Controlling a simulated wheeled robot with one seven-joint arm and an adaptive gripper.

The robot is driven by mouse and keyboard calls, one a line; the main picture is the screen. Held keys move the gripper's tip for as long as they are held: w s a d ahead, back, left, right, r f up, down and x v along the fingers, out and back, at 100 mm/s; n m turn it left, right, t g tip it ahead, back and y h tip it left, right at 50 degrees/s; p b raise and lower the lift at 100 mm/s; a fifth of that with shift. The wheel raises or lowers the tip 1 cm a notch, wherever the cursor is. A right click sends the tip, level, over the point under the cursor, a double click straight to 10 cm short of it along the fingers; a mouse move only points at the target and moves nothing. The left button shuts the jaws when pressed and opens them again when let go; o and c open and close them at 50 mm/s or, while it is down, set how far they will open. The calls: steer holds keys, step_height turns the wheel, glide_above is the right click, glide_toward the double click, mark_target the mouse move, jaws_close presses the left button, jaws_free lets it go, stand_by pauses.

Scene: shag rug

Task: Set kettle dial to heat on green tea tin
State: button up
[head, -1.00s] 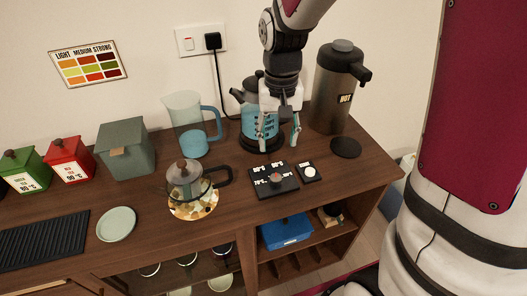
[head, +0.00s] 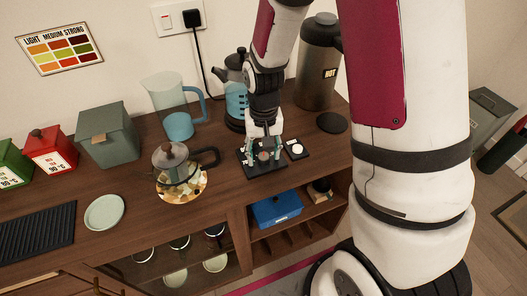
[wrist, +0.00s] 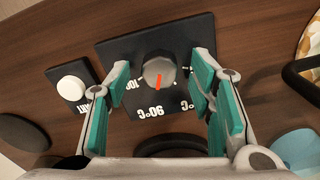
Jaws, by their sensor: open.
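The kettle dial is a round grey knob (wrist: 159,68) on a black panel (wrist: 115,48) on the wooden cabinet top. Its orange mark points down in the wrist view, towards the 90°C label. A 100 label shows to its left; labels to its right are partly hidden by a finger. My gripper (wrist: 160,66) is open, teal-padded fingers either side of the knob with gaps. In the head view my gripper (head: 262,154) is low over the panel. The green tin (head: 12,165) is cut off at the left edge; its label is too small to read surely.
A white START button (wrist: 71,88) sits beside the panel. The kettle (head: 236,98) stands behind, the glass press (head: 176,166) to the left, the HOT flask (head: 318,65) to the right. A red tin (head: 50,150) and grey-green box (head: 108,138) stand further left.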

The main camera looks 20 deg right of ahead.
steer(key=c, duration=1.2)
steer(key=shift+o, duration=0.2)
steer(key=shift+n, duration=0.3)
steer(key=n+p, duration=0.1)
steer(key=n, duration=0.2)
steer(key=shift+n, duration=0.3)
steer(key=shift+n+p, duration=0.6)
steer(key=shift+n, duration=1.7)
